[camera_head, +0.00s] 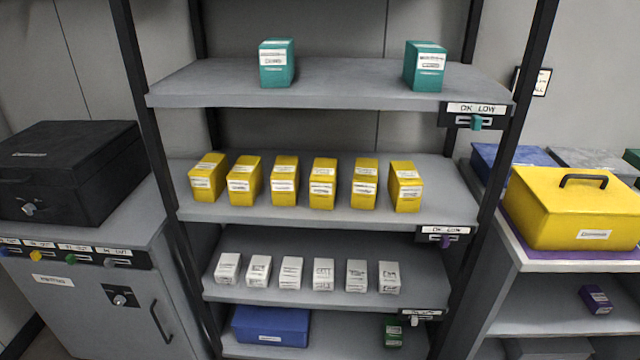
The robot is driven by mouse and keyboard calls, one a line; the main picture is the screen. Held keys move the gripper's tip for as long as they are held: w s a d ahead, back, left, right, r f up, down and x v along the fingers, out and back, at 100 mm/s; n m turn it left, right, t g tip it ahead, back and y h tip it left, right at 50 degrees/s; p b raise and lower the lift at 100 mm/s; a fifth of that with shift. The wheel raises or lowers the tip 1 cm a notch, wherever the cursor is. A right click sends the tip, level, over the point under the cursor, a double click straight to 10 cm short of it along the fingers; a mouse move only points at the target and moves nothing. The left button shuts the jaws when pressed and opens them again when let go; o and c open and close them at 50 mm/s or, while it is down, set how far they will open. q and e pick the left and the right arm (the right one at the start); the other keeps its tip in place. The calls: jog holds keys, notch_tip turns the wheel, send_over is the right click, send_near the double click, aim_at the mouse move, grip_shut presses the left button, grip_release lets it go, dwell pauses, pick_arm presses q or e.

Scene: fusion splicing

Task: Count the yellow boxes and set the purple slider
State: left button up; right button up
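Several yellow boxes with white labels stand upright in a single row on the middle shelf (320,220); the leftmost yellow box (208,178) and the rightmost yellow box (406,187) are both in full view. The purple slider (445,242) is a small knob in a dark slot plate at the right end of that shelf's front edge, under an "OK LOW" label (445,230). It is too small to tell surely which word it is set to. Neither of my grippers is in view.
Two teal boxes (277,64) stand above, by a teal slider (476,123). Several white boxes (291,272) stand below. A blue case (270,326) and green box (393,332) are lowest. A black case (70,175) is left; a yellow case (574,208) is right.

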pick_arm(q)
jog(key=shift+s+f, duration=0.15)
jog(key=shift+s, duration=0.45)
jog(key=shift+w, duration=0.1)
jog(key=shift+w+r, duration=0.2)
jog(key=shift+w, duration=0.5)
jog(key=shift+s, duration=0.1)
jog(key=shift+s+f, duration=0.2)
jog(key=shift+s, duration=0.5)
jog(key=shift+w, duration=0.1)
